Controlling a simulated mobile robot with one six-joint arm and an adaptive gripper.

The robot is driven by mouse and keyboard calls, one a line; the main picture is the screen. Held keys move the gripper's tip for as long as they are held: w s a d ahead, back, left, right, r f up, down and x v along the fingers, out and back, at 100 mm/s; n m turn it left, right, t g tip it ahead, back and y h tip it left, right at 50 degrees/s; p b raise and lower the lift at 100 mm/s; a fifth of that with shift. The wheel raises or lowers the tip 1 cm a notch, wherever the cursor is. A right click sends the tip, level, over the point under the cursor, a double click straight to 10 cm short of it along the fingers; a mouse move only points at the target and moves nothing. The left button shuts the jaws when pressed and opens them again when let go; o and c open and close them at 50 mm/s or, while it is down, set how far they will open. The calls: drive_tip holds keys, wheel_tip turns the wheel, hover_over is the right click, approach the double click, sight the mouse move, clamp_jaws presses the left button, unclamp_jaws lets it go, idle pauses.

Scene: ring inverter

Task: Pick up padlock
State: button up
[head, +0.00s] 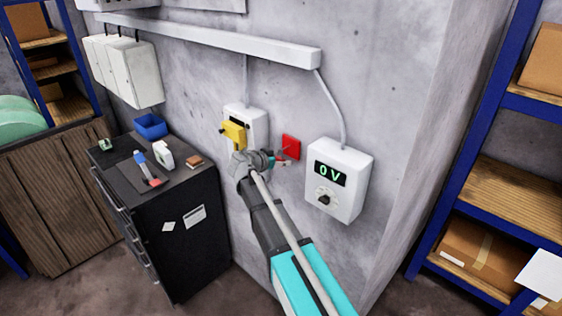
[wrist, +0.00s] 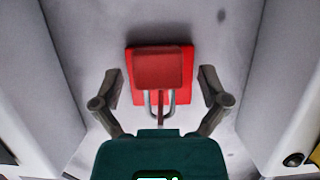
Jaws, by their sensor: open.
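The padlock (wrist: 160,66) shows in the wrist view as a red body with a grey metal shackle below it in the picture. It is in front of a red square plate on the wall; the plate (head: 291,147) also shows in the head view, where I cannot make out the padlock clearly. My gripper (wrist: 161,76) is open, with one finger on each side of the padlock and a gap on both sides. In the head view my gripper (head: 278,160) is at the wall, just left of and below the red plate.
A white box (head: 340,180) with a "0 V" display and knob is right of the plate. Another white box (head: 244,118) with a yellow part (head: 233,132) is left. A black cabinet (head: 175,235) with small items and a blue bin (head: 150,126) stands left.

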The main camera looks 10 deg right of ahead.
drive_tip(key=shift+c, duration=0.2)
clamp_jaws()
idle(0.3)
drive_tip(key=shift+r, duration=0.1)
drive_tip(key=shift+r+p, duration=0.9)
drive_tip(key=shift+p, duration=0.1)
drive_tip(key=s+a, duration=1)
drive_tip(key=a, duration=0.4)
drive_tip(key=shift+s+a+f, duration=0.25)
drive_tip(key=shift+s+a, duration=0.05)
drive_tip(key=shift+a, duration=0.05)
